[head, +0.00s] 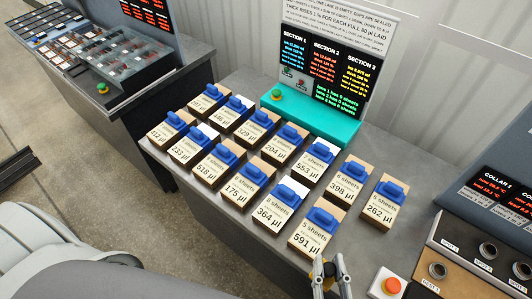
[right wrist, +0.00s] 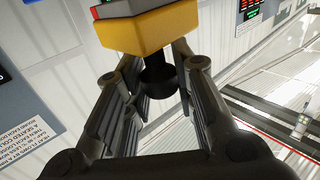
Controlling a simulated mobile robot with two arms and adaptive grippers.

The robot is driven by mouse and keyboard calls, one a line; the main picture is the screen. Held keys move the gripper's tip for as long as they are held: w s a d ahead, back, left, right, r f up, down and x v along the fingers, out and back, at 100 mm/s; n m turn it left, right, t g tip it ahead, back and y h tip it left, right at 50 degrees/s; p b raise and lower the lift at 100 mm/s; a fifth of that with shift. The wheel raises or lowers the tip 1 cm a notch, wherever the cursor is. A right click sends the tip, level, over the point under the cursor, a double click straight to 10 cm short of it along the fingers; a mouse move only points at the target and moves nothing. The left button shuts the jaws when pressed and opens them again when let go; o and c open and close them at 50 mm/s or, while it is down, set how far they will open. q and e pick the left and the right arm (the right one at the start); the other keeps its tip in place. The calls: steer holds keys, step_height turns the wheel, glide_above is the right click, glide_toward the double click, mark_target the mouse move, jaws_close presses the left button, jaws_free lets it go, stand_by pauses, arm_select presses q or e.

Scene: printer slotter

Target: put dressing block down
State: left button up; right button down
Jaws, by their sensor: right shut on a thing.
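My right gripper (head: 331,268) shows at the bottom edge of the head view, in front of the block labelled 591. In the right wrist view my right gripper (right wrist: 157,62) is shut on a dark round grip that joins a yellow block (right wrist: 135,33) with a grey and red part, probably the dressing block. The yellow block sits just beyond the fingertips, partly cut off by the top of the picture. My left gripper is not in view.
Several labelled blocks with blue handles (head: 325,217) stand in rows on the grey table (head: 240,236). A teal console (head: 312,120) with a screen stands behind them. A red button box (head: 388,284) and a panel with round ports (head: 475,255) are at lower right.

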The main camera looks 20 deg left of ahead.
steer(key=s+a+r+n+y+p, duration=0.1)
steer(key=s+a+r+y+p, duration=0.1)
steer(key=s+a, duration=0.25)
steer(key=shift+g, duration=0.4)
steer(key=w+d+f+b, duration=0.2)
steer(key=w+f+b, duration=0.2)
steer(key=w+d+f+b, duration=0.2)
steer(key=w+f+b, duration=0.2)
steer(key=f+b, duration=0.1)
steer(key=w+d+f+b, duration=0.3)
steer(key=f+b, duration=0.1)
steer(key=b, duration=0.1)
steer(key=shift+w+f, duration=0.2)
steer(key=shift+w, duration=0.2)
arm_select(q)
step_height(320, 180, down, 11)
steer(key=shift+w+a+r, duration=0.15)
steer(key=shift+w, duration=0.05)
arm_select(e)
steer(key=shift+r, duration=0.1)
steer(key=c, duration=1.2)
jaws_free()
steer(key=shift+f, duration=0.2)
